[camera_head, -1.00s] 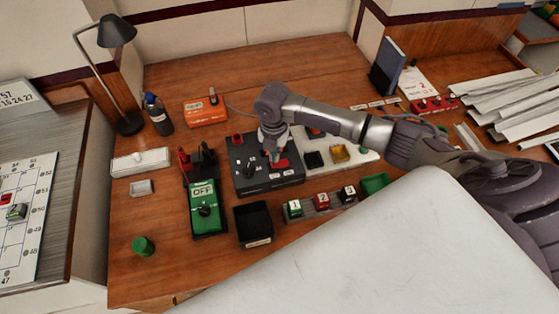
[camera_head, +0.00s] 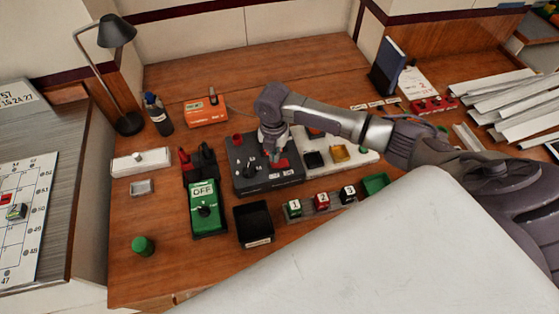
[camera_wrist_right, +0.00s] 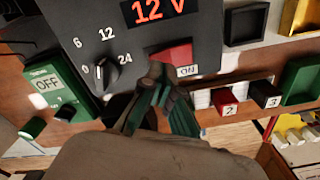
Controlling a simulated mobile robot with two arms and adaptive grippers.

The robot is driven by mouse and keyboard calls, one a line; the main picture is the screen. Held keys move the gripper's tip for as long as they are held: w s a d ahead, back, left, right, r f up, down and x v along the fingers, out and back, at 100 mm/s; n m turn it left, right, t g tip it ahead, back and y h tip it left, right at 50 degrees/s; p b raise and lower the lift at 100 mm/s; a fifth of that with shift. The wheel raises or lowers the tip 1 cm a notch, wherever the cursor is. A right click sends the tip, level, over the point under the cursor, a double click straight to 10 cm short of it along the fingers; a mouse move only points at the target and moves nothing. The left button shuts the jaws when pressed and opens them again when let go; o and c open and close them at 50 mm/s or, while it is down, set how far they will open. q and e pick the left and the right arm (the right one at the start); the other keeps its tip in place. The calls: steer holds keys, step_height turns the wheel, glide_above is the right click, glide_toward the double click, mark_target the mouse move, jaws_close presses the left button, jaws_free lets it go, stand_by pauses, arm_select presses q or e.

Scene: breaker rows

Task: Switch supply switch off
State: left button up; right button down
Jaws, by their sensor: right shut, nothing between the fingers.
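The dark supply box (camera_head: 245,183) stands mid-table, with a knob and a red rocker switch (camera_head: 283,163) on top. In the right wrist view its display reads 12 V, the knob (camera_wrist_right: 100,75) has marks 0, 6, 12 and 24, and the red supply switch (camera_wrist_right: 172,55) has an ON label (camera_wrist_right: 186,71) by it. My right gripper (camera_head: 274,158) is shut and empty, its fingertips down at the switch's left edge. In the wrist view the fingertips (camera_wrist_right: 160,80) cover part of the switch's near side; I cannot tell if they touch it. My left gripper is out of view.
A green OFF box (camera_head: 208,218) and a black tray (camera_head: 254,226) stand in front of the supply box. Numbered blocks (camera_head: 322,201) and a green tray (camera_head: 375,184) lie to the right. An orange device (camera_head: 206,114) and a bottle (camera_head: 158,115) stand behind.

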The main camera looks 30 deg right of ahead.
steer(key=shift+f+b, duration=0.75)
steer(key=shift+f, duration=0.65)
stand_by(0.4)
step_height(320, 180, up, 7)
steer(key=p, duration=0.7)
steer(key=shift+r, duration=0.15)
stand_by(0.4)
